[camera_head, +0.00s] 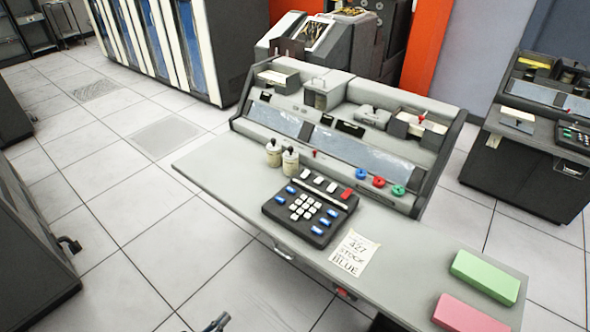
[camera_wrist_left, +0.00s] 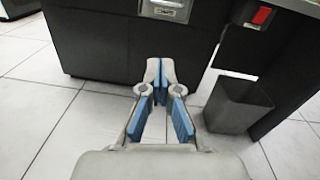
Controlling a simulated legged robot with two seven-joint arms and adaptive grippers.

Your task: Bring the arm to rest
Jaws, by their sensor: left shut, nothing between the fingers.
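My left gripper (camera_wrist_left: 160,76) fills the middle of the left wrist view. Its two grey fingers with blue pads are together at the tips, with nothing between them. Only a small dark end of the left gripper (camera_head: 218,322) shows at the bottom edge of the head view, low in front of the desk. In the wrist view it points toward the dark front of the desk (camera_wrist_left: 100,45), apart from it. My right gripper is not in view.
The console desk (camera_head: 228,185) holds a keypad (camera_head: 310,211), two bottles (camera_head: 282,157), a paper note (camera_head: 354,252), a green block (camera_head: 485,278) and a pink block (camera_head: 465,314). A dark bin (camera_wrist_left: 238,104) stands right of my gripper. Tiled floor (camera_head: 110,205) is open at left.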

